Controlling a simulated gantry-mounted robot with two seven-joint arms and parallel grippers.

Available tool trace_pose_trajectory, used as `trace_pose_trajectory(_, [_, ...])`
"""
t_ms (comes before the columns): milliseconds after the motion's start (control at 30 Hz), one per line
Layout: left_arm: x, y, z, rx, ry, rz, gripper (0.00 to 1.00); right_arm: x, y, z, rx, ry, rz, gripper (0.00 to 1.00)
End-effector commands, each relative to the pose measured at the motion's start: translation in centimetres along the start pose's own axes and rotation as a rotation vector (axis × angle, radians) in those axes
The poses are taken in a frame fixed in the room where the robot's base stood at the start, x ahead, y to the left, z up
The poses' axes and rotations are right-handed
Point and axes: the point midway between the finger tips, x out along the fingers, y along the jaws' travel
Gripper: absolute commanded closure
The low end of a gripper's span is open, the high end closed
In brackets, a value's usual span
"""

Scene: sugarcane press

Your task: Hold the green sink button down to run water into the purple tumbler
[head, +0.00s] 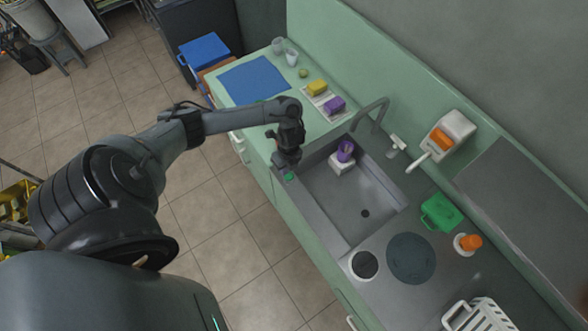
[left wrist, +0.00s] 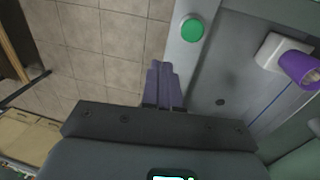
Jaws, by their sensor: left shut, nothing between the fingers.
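The green button (head: 289,176) is on the front rim of the sink at its left end. It also shows in the left wrist view (left wrist: 192,28), uncovered, beyond the fingertips. My left gripper (head: 284,163) is just above the rim near the button, shut and empty. Its fingers (left wrist: 162,84) lie together in the left wrist view, apart from the button in the picture. My right gripper is not seen.
The grey sink basin (head: 350,205) is otherwise clear, with a dark drain. Yellow and purple sponges, a blue mat (head: 253,80) and cups are on the left counter. A green box (head: 441,212), an orange-capped bottle (head: 467,243) and a white rack (head: 482,316) are to the right.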

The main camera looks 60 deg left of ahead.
Motion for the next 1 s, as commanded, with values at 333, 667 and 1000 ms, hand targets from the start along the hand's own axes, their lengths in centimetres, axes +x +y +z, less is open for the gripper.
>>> trace_pose_trajectory(333, [-4.2, -4.7, 1.7, -0.012, -0.026, -0.103, 1.0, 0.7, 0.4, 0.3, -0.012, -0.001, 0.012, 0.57])
trace_pose_trajectory(667, [-4.2, -4.7, 1.6, -0.011, -0.025, -0.105, 1.0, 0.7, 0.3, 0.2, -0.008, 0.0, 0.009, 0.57])
trace_pose_trajectory(1000, [-1.1, -5.0, 1.6, -0.012, -0.022, -0.102, 1.0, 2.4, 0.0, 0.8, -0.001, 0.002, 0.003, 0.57])
